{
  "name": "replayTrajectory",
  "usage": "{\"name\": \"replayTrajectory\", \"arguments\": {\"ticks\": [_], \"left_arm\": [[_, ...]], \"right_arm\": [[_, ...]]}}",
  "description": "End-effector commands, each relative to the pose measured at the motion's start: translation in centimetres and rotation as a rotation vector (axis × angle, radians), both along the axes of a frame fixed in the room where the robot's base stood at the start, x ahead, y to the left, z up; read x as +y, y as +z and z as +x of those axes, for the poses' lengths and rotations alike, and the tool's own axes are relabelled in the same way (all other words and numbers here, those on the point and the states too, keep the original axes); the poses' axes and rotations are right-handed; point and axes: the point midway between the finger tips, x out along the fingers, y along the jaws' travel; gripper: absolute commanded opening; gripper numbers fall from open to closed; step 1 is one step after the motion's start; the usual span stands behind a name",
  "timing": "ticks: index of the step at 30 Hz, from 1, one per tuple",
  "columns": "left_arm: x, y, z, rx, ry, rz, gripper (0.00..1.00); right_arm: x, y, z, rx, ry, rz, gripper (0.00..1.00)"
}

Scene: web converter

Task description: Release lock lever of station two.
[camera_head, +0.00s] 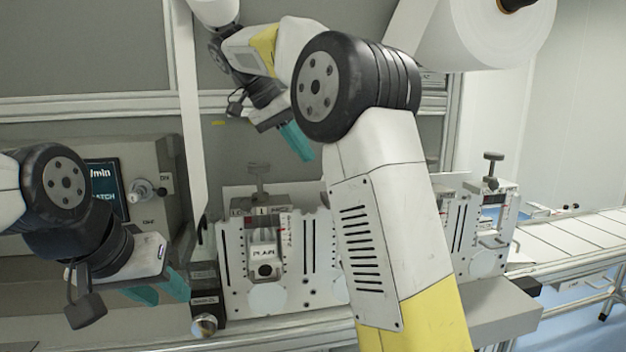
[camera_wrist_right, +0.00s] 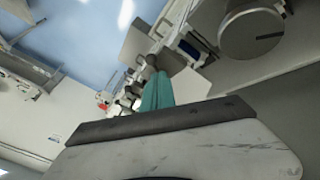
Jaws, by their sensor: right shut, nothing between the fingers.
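Another station (camera_head: 487,255) with a dark T-handle (camera_head: 492,158) shows at the right. My right arm covers the stretch between them, and I cannot tell which lock lever is station two's. My right gripper (camera_head: 296,141) is shut and empty, above and behind the left station; its teal fingers also show in the right wrist view (camera_wrist_right: 158,92). My left gripper (camera_head: 160,289) is open and empty at the lower left, beside a control box.
The control box (camera_head: 150,165) with a dark screen (camera_head: 106,187) stands at the left. A white web strip (camera_head: 191,110) hangs beside it. A large white roll (camera_head: 488,35) is at the upper right. A conveyor (camera_head: 575,236) runs off to the right.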

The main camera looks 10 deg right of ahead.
Motion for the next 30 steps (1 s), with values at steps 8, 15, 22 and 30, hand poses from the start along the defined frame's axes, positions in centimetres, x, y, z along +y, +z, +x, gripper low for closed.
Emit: {"name": "replayTrajectory", "arguments": {"ticks": [8, 15, 22, 30], "left_arm": [[0.0, 0.0, 0.0, 0.000, 0.000, 0.000, 0.36], [0.0, 0.0, 0.0, 0.000, 0.000, 0.000, 0.36], [0.0, 0.0, 0.0, 0.000, 0.000, 0.000, 0.36], [0.0, 0.0, 0.0, 0.000, 0.000, 0.000, 0.36]], "right_arm": [[-2.1, -2.9, 0.1, 0.003, -0.001, -0.001, 0.00], [-4.4, -6.5, 0.2, 0.004, -0.001, 0.000, 0.00], [-5.5, -8.1, 0.4, 0.001, 0.000, 0.001, 0.00], [-5.5, -8.2, 0.4, 0.000, 0.000, 0.001, 0.00]]}}
